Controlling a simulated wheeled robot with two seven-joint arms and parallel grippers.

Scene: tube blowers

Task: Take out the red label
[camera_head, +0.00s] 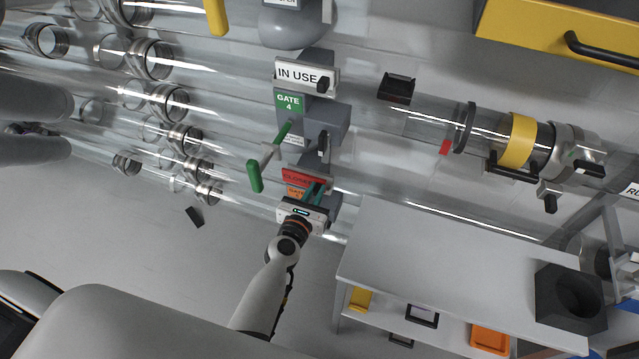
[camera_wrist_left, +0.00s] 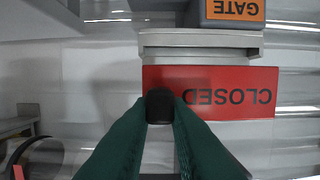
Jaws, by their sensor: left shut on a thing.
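The red label (camera_wrist_left: 210,92) reads CLOSED, upside down in the left wrist view, and sits below an orange GATE sign (camera_wrist_left: 232,10). In the head view the red label (camera_head: 303,178) is mid-picture, partly hidden by my gripper. A black knob (camera_wrist_left: 160,105) stands at the label's lower left part in the wrist view. My left gripper (camera_head: 316,186) has its dark green fingers (camera_wrist_left: 160,120) closed around this knob, in front of the label. The label still appears at its holder (camera_wrist_left: 200,44).
Above is the Gate 4 unit (camera_head: 289,103) with an IN USE sign (camera_head: 307,77) and a green-handled lever (camera_head: 255,175). Clear tubes run across the scene. A grey table (camera_head: 440,250) with a dark box (camera_head: 570,295) stands at lower right. Open floor lies at lower left.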

